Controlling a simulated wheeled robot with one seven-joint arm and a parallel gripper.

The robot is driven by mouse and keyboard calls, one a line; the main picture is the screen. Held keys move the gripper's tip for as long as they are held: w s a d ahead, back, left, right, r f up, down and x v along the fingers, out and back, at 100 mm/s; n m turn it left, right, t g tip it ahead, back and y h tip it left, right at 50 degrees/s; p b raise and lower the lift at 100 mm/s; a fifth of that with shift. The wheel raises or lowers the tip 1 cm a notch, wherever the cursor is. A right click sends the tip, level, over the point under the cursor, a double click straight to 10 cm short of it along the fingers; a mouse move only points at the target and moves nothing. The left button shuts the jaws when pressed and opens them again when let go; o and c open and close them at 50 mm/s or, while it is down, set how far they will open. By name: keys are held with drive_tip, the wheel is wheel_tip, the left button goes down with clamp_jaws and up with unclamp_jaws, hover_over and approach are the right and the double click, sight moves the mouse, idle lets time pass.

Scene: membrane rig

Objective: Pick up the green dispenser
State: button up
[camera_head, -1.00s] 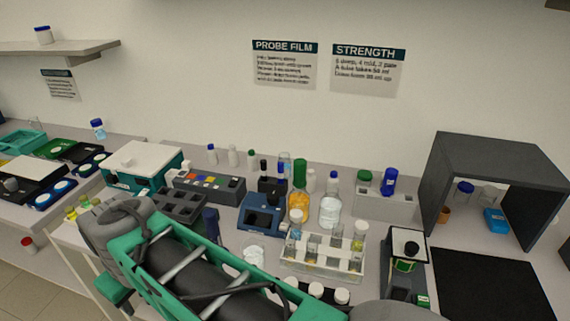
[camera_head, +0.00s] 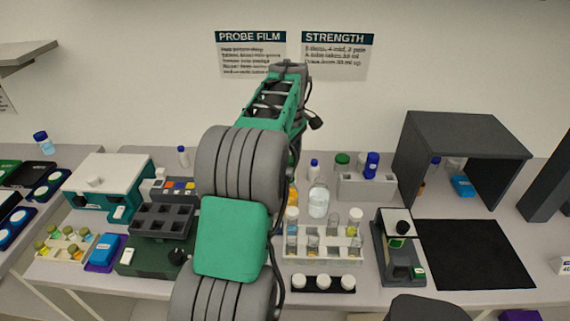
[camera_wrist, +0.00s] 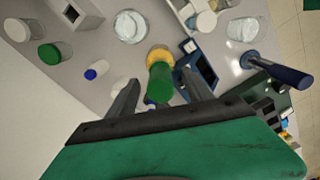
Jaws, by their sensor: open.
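The green dispenser shows in the wrist view as a bottle with a tall green top (camera_wrist: 159,84) and a yellow-orange body (camera_wrist: 160,54). It stands among glassware on the bench. In the head view only a sliver of its orange body (camera_head: 291,196) shows beside my arm; the rest is hidden. My gripper (camera_wrist: 160,77) is open in the wrist view, one finger on each side of the green top. Nothing is visibly gripped, and I cannot tell how far below the fingers the top is. In the head view my arm hides the gripper.
A blue device (camera_wrist: 200,70) stands close beside the dispenser, and a clear flask (camera_wrist: 130,26) stands near. A white bottle with a blue cap (camera_wrist: 96,70) is on the other side. A tube rack (camera_head: 320,249) stands in front. The black mat (camera_head: 475,255) at right is bare.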

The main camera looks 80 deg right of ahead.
wheel_tip(320, 180, down, 4)
drive_tip(key=shift+w+r+p, duration=0.1)
drive_tip(key=shift+w+p, duration=0.05)
drive_tip(key=shift+p, duration=0.25)
drive_tip(key=shift+c, duration=0.6)
clamp_jaws()
wheel_tip(320, 180, up, 10)
drive_tip(key=shift+d+f+b, duration=0.1)
drive_tip(key=shift+b, duration=0.65)
wheel_tip(320, 180, up, 5)
drive_tip(key=p, duration=0.4)
drive_tip(key=shift+w, duration=0.1)
